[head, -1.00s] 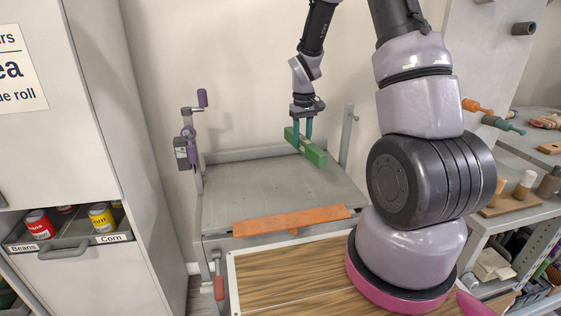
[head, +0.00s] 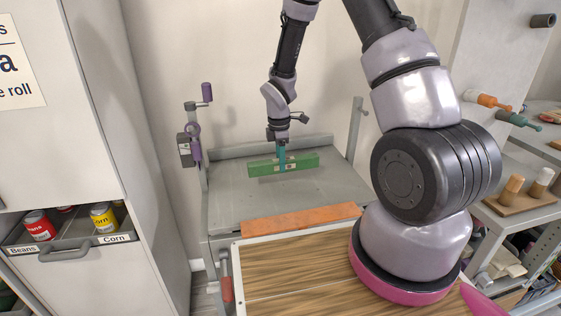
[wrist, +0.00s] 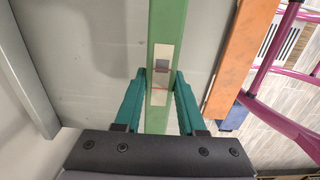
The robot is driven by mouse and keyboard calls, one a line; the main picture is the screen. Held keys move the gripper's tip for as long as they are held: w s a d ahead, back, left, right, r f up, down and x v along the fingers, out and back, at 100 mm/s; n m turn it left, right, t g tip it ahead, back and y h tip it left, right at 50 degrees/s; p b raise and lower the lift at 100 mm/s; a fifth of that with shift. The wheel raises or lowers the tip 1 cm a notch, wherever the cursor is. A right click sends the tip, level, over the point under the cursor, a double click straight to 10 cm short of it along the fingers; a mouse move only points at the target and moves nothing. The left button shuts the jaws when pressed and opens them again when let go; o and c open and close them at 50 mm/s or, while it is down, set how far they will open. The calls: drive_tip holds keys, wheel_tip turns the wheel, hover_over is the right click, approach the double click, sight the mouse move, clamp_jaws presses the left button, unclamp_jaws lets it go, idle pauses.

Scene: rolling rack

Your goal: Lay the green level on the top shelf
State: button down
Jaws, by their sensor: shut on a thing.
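The green level (head: 300,162) is a long green bar held at its middle by my gripper (head: 282,158). The gripper's teal fingers are shut on it. In the wrist view the level (wrist: 166,30) runs lengthwise between the fingertips (wrist: 160,82), with its pale window between them. The level is over the grey top shelf (head: 235,195) of the rolling rack, roughly along its width. I cannot tell whether it touches the shelf or hangs just above it. The shelf also shows in the wrist view (wrist: 85,60).
An orange bar (head: 300,218) lies along the shelf's front edge. A purple-handled clamp (head: 193,140) is on the rack's left post, and another post (head: 354,130) rises at the right. A cabinet with a can drawer (head: 80,243) stands left. The shelf's left part is clear.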

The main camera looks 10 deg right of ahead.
drive_tip(key=shift+f, duration=3.9)
drive_tip(key=shift+f, duration=0.55)
drive_tip(key=shift+c, duration=2.1)
unclamp_jaws()
wheel_tip(320, 180, up, 11)
drive_tip(key=shift+a+f, duration=0.1)
drive_tip(key=shift+a, duration=0.05)
